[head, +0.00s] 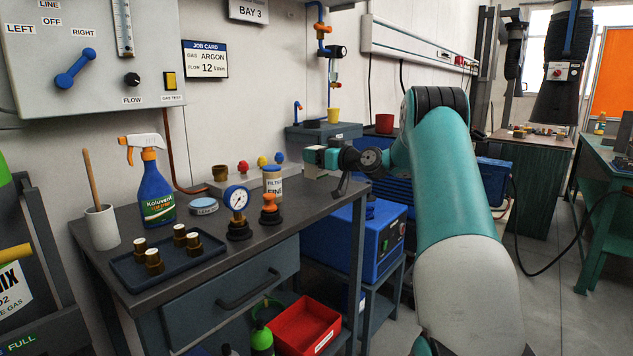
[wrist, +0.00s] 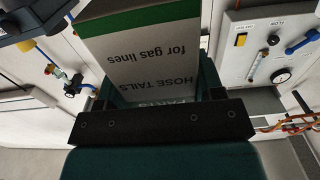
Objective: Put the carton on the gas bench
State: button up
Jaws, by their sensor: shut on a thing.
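The carton (wrist: 150,60) fills the upper middle of the wrist view. It is pale grey with a green band and upside-down print reading "HOSE TAILS" and "for gas lines". My gripper (wrist: 157,92) is shut on it, with a dark finger at each side. The gas bench (head: 225,245) is a dark-topped bench with a drawer, at left in the head view, below the gas panel (head: 95,55).

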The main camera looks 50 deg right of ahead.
aim_at(319, 177)
jog(key=shift+f, duration=3.35)
jog(key=shift+f+b, duration=0.1)
jog(key=shift+b, duration=0.2)
jog(key=shift+f, duration=0.1)
jog(key=o, duration=1)
jog(key=shift+c, duration=0.2)
jog(key=shift+s, duration=0.2)
jog(key=s+b, duration=0.1)
jog(key=s, duration=1)
jog(key=shift+s+d, duration=0.3)
jog(key=shift+d, duration=0.15)
